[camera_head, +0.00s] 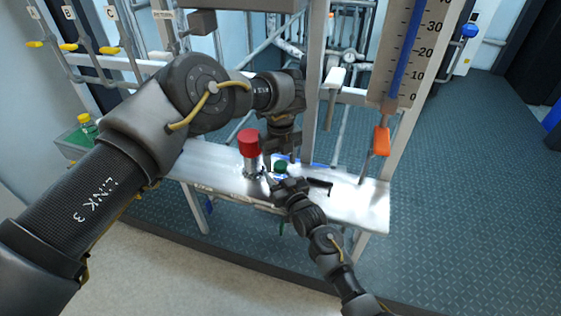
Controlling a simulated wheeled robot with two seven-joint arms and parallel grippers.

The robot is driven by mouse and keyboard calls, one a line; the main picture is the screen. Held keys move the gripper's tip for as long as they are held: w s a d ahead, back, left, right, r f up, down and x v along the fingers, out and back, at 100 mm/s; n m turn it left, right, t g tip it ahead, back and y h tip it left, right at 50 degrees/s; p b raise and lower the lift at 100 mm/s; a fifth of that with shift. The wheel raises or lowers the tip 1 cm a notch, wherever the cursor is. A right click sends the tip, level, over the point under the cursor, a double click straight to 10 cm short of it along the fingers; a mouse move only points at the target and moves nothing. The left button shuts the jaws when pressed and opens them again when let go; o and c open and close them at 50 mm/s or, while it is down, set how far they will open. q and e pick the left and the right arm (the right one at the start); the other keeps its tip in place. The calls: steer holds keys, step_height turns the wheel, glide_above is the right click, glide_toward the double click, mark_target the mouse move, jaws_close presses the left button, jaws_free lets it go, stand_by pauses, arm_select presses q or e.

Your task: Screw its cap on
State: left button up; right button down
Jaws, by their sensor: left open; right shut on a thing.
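A small round green cap (281,167) shows over the metal bench, between my two grippers. The body under it is mostly hidden by my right gripper, so I cannot tell how the cap sits on it. My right gripper (277,181) comes from the lower right and is shut on this green-capped container. My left gripper (281,155) points down just above the green cap, with its fingers open. I cannot tell whether they touch the cap.
A red-topped metal cylinder (250,143) stands upright close left of both grippers. The metal bench (352,202) is clear to the right. Frame posts and an orange-ended gauge (381,141) rise behind. A yellow-capped bottle (85,121) sits at a green tray (73,149) far left.

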arm_select(q)
step_height(320, 180, up, 11)
steer(key=shift+r, duration=0.2)
stand_by(0.3)
arm_select(e)
steer(key=c, duration=0.6)
jaws_free()
steer(key=shift+o, duration=0.2)
arm_select(q)
steer(key=shift+r+p, duration=0.6)
steer(key=shift+p, duration=0.05)
arm_select(e)
steer(key=v, duration=1.1)
steer(key=shift+f, duration=0.1)
